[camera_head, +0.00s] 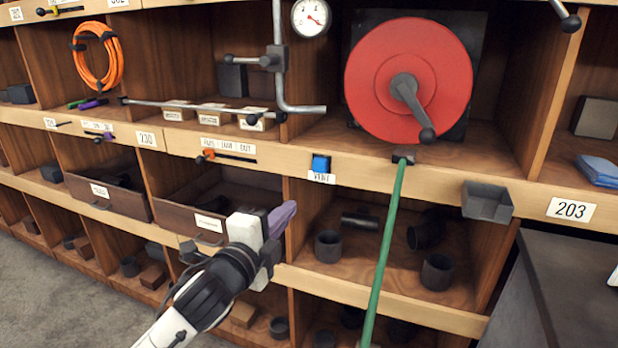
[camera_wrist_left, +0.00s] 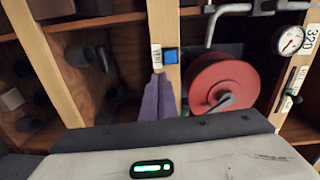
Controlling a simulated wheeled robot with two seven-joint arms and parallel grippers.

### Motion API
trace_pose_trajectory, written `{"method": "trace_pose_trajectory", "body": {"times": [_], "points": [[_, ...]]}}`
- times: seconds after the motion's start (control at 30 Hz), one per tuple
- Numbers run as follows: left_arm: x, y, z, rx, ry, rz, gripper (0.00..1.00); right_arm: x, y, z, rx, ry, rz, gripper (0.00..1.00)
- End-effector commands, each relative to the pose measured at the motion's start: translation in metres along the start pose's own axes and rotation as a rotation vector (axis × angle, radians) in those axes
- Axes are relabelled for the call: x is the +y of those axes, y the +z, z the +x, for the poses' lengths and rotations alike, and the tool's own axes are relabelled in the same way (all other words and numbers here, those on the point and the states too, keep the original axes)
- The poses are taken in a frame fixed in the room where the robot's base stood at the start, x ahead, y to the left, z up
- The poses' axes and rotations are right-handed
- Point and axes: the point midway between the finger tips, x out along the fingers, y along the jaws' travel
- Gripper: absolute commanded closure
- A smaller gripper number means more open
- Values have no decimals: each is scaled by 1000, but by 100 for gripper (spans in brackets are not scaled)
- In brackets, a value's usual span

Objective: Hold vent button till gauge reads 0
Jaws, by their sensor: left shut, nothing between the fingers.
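The blue vent button (camera_head: 321,163) sits on the shelf's front rail, above its white VENT label (camera_head: 321,178). It also shows in the left wrist view (camera_wrist_left: 171,56). My left gripper (camera_head: 288,211) has purple fingers, shut and empty, below and left of the button in the head view. In the wrist view the fingertips (camera_wrist_left: 159,78) point toward the button and do not appear to touch it. The round gauge (camera_head: 311,17) is at the top, beside the grey pipe, its red needle off to the lower right. Its numbers are too small to read.
A red wheel (camera_head: 409,80) with a crank handle is right of the button. A green rod (camera_head: 387,252) runs down in front of the shelves. A grey open box (camera_head: 487,202) juts from the rail. Drawers (camera_head: 110,191) stand out at the left.

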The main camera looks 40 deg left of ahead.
Motion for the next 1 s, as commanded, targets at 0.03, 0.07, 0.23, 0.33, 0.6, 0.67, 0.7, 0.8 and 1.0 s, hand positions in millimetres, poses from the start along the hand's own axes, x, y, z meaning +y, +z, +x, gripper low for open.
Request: {"method": "trace_pose_trajectory", "body": {"times": [0.03,0.07,0.23,0.33,0.6,0.67,0.7,0.8,1.0], "points": [[-14,3,1,-9,-30,35,100,0,0,0,1,-1,0,69],[-19,4,1,-13,-39,49,100,-1,0,0,3,-1,0,69],[-24,6,1,-18,-46,65,100,-1,-3,-1,8,-1,0,69],[-23,5,1,-17,-46,63,100,0,-3,-1,8,0,0,69],[-24,6,17,-17,-46,62,100,1,-2,-1,5,3,2,69],[-25,6,27,-17,-46,62,100,2,-2,-1,3,4,2,69],[-25,6,35,-18,-46,61,100,2,-1,-1,2,5,2,69],[-27,6,57,-17,-46,59,100,3,1,-2,-2,6,3,69],[-28,6,100,-17,-45,58,100,3,1,-2,-4,7,4,69]]}}
